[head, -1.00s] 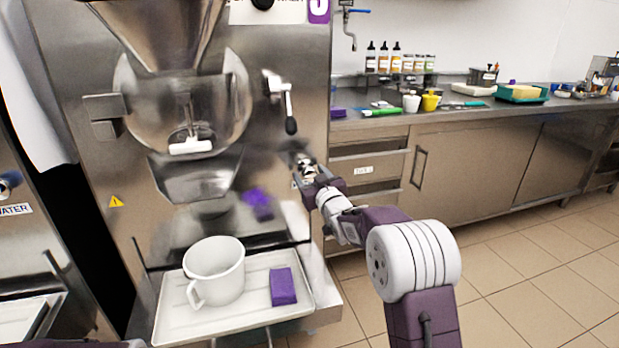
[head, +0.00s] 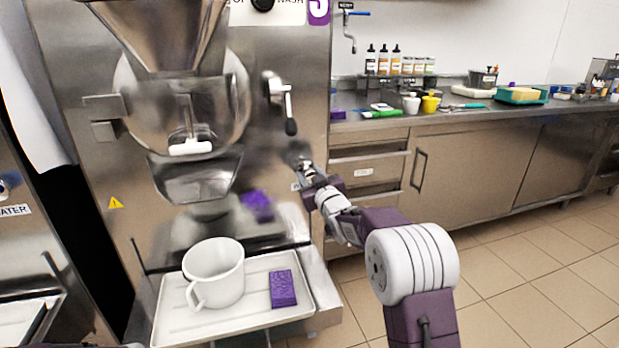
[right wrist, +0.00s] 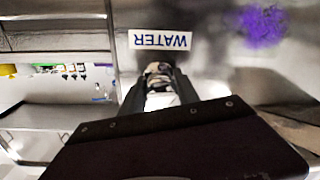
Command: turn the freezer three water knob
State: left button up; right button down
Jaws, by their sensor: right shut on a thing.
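Freezer three (head: 285,60) is the steel machine with a purple 3 sign at its top right. Its water knob (right wrist: 157,68) shows in the right wrist view as a small metallic part between my fingers, mostly covered by them. The WATER label (right wrist: 160,40) appears upside down just beyond it. My right gripper (head: 304,168) reaches the right part of the freezer's front and is shut on the knob; it also shows in the right wrist view (right wrist: 158,77). In the head view the gripper mostly hides the knob and its label. My left gripper is not in view.
A black-handled lever (head: 290,110) hangs above my right gripper. A white jug (head: 214,272) and a purple sponge (head: 283,289) stand on the freezer's tray (head: 180,325), below left. A counter (head: 480,118) with bottles and cups runs along the right.

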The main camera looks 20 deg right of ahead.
jog(key=n+b, duration=0.2)
jog(key=n, duration=0.3)
jog(key=shift+f+b, duration=0.15)
jog(key=shift+b, duration=0.2)
jog(key=n+b, duration=0.3)
jog(key=n, duration=0.1)
jog(key=shift+n+h, duration=0.3)
jog(key=shift+n, duration=0.1)
jog(key=shift+n+b, duration=0.6)
jog(key=shift+n, duration=0.1)
jog(key=shift+r, duration=0.2)
jog(key=shift+g, duration=0.3)
jog(key=c, duration=0.9)
grip_release()
